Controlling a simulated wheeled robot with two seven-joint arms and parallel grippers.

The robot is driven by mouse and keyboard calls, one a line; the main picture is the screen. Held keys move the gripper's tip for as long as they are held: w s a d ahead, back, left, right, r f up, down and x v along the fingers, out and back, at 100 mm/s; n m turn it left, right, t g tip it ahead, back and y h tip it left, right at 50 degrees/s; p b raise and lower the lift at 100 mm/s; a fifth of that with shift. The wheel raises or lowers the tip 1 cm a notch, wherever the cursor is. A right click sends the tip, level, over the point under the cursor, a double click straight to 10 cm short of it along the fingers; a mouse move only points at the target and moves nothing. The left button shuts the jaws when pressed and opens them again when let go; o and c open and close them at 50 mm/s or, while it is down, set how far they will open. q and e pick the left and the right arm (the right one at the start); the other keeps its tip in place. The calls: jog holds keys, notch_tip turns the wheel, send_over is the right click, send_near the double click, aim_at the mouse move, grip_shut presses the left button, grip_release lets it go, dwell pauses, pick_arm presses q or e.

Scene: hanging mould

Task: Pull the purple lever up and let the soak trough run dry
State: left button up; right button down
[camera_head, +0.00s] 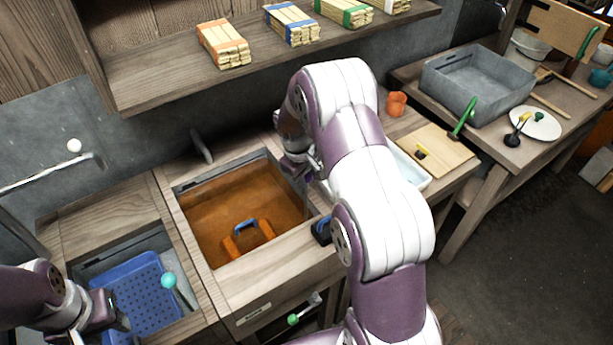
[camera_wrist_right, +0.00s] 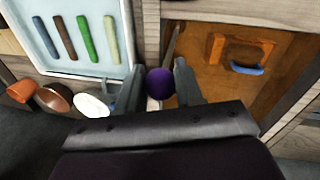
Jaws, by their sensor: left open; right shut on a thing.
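The soak trough (camera_head: 221,188) is the sunken basin in the middle of the head view, holding murky orange-brown water. A brown float-like piece with a blue handle (camera_head: 246,224) sits in it. The purple lever's round knob (camera_wrist_right: 160,83) shows between the fingers of my right gripper (camera_wrist_right: 158,88), which is shut on it. In the head view my right gripper (camera_head: 298,170) is at the trough's right rim, and my arm hides most of the lever. My left gripper (camera_head: 118,322) is open and empty at the lower left, by the blue basket.
A blue perforated basket (camera_head: 140,292) sits in the left basin, with a teal-knobbed lever (camera_head: 168,281) beside it. A green-knobbed lever (camera_head: 293,320) is on the cabinet front. A white tray (camera_wrist_right: 68,35) holds coloured sticks. A shelf (camera_head: 150,78) with bundled wooden strips overhangs the back.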

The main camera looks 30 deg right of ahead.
jog(key=c, duration=0.8)
grip_release()
jog(key=shift+w+r, duration=0.15)
jog(key=shift+r, duration=0.15)
jog(key=shift+s, duration=0.25)
jog(key=r, duration=0.4)
jog(key=a+r, duration=0.1)
jog(key=r, duration=0.3)
jog(key=a+r+b, duration=0.1)
jog(key=r, duration=0.3)
jog(key=shift+s+a+r, duration=0.2)
jog(key=shift+s+r, duration=0.1)
jog(key=shift+s, duration=0.05)
